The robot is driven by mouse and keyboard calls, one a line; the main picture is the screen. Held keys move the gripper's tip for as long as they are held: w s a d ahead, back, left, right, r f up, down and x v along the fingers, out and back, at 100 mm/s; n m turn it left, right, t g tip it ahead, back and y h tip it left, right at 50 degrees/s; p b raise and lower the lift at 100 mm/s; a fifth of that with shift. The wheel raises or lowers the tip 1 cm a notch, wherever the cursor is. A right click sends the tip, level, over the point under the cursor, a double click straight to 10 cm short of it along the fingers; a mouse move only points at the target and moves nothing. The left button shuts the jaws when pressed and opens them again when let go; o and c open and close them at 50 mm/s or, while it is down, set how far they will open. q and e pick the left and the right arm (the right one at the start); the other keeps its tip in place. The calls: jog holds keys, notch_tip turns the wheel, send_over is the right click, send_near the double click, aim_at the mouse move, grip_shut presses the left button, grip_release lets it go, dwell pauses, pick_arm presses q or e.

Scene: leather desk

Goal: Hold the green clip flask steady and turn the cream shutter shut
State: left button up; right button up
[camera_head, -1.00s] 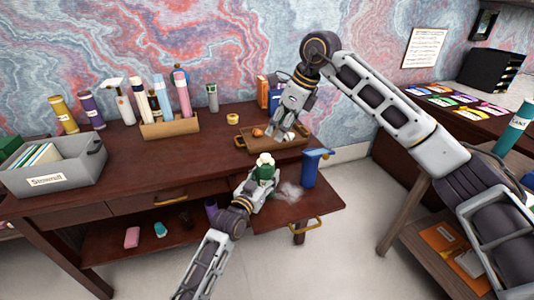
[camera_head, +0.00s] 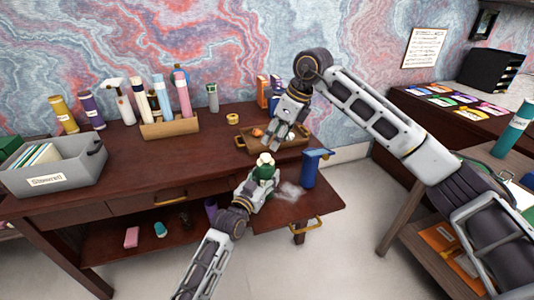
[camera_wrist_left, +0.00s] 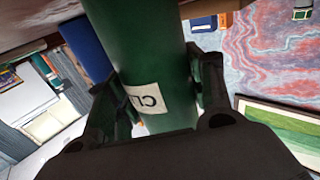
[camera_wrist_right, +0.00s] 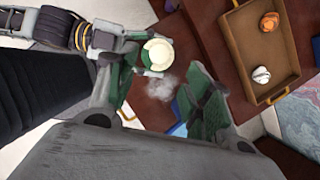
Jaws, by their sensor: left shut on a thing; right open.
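The green clip flask (camera_head: 264,173) stands upright at the desk's right front, with the cream shutter (camera_head: 265,159) on top. My left gripper (camera_head: 258,186) is shut around the flask from the front. In the left wrist view, the flask (camera_wrist_left: 150,55) fills the space between the fingers and shows part of a white label. My right gripper (camera_head: 275,144) is open and empty, above and just behind the shutter, apart from it. In the right wrist view, the shutter (camera_wrist_right: 157,54) shows as a round cream top beyond the spread fingers (camera_wrist_right: 160,90).
A pale wisp (camera_head: 290,190) hangs right of the flask. A blue angled-top object (camera_head: 310,168) stands close by on the right. A wooden tray (camera_head: 294,141) with small items lies behind. The desk's middle is clear; a grey bin (camera_head: 62,176) stands left.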

aim_at(266, 155)
jog(key=shift+x, duration=4.1)
jog(key=shift+c, duration=0.2)
jog(key=c, duration=1)
